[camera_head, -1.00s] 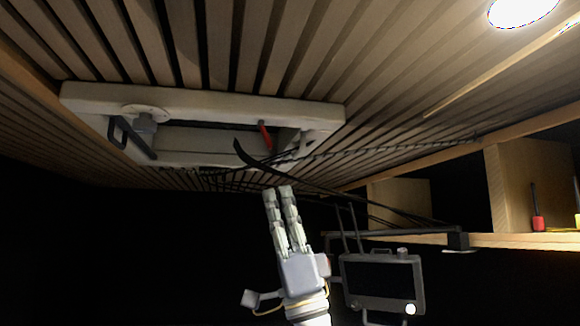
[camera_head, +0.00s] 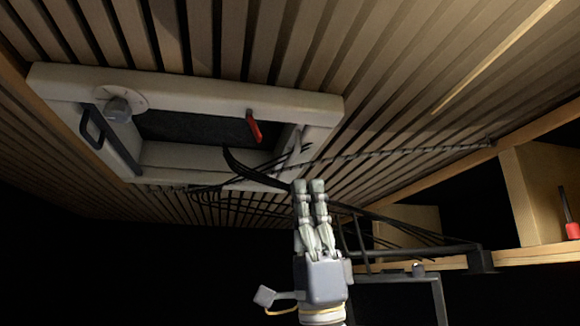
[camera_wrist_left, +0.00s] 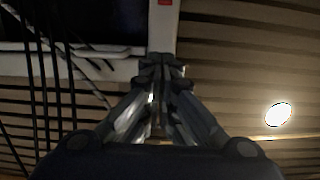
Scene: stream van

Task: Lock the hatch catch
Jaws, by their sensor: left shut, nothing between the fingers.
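The pale hatch frame (camera_head: 190,92) is set in the slatted ceiling, left of centre in the head view. A red catch lever (camera_head: 254,127) hangs from its far edge, right of the middle. A round grey knob (camera_head: 118,108) and a black handle (camera_head: 91,126) sit at its left end. My left gripper (camera_head: 310,186) points up with its fingers together and empty, below and right of the frame, apart from the red lever. In the left wrist view, the shut fingertips (camera_wrist_left: 162,62) overlap the frame (camera_wrist_left: 163,32); a bit of red (camera_wrist_left: 165,2) shows at the top edge.
Black cables (camera_head: 265,177) hang across the hatch's right end and run behind my fingertips. A wooden shelf (camera_head: 535,257) and a dark metal bracket (camera_head: 415,248) stand at the right.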

